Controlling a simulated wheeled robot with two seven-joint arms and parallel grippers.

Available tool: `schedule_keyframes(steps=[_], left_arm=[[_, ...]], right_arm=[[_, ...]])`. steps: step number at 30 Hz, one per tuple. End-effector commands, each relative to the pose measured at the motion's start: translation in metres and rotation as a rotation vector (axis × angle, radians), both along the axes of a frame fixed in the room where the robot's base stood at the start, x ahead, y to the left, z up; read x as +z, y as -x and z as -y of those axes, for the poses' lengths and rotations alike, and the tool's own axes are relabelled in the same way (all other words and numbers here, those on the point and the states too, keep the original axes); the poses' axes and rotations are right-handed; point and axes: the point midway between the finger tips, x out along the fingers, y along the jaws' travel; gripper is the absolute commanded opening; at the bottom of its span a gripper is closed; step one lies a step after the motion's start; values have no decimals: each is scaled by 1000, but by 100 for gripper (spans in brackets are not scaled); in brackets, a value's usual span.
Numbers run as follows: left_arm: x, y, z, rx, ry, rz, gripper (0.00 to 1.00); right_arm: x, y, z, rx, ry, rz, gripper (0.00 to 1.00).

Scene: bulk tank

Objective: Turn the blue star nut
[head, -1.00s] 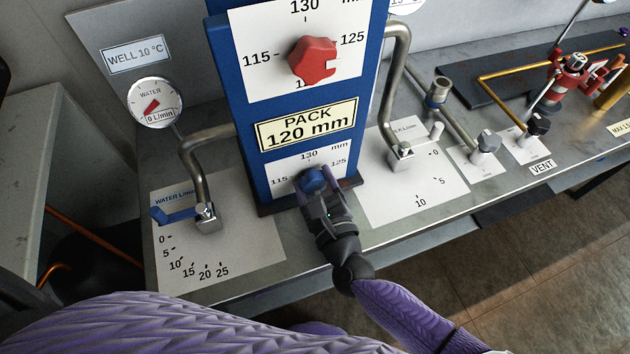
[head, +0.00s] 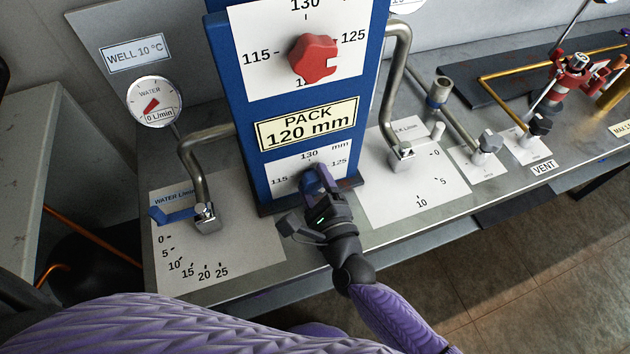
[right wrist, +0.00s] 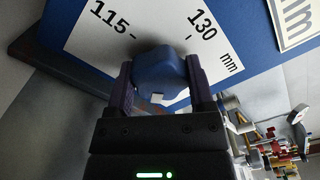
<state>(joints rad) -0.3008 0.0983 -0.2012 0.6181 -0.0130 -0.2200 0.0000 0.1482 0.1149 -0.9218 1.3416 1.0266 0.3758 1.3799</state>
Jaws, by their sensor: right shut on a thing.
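The blue star nut (head: 309,183) sits on the lower white dial plate of the blue post, below the "PACK 120 mm" label (head: 307,123). In the head view my right gripper (head: 318,182) hides much of it. In the right wrist view the nut (right wrist: 157,72) sits between the two fingers of my right gripper (right wrist: 160,85), which is shut on it. A white mark on the nut's rim shows near the palm. The dial plate (right wrist: 110,40) reads 115 and 130 mm there. My left gripper is not in view.
A red star nut (head: 313,58) is on the upper dial. A blue-handled water lever (head: 175,214) stands left, with a gauge (head: 155,102) reading 0 L/min. Bent pipes flank the post. Several small valves (head: 490,141) stand right on the bench.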

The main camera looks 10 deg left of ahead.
Motion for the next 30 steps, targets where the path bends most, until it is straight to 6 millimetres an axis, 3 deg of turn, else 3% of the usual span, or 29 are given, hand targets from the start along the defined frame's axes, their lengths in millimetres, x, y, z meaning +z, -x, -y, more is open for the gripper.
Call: schedule_keyframes(steps=[10, 11, 15, 23, 30], left_arm=[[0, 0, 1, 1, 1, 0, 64], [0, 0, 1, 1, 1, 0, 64], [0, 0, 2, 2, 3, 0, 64], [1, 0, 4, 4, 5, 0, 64], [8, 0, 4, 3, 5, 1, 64]], right_arm=[[-1, 0, 0, 0, 3, -1, 10], [-1, 0, 0, 0, 3, -1, 73], [-1, 0, 0, 0, 2, 0, 100], [-1, 4, 3, 0, 3, -1, 100], [-1, 52, 35, 1, 3, -3, 100]])
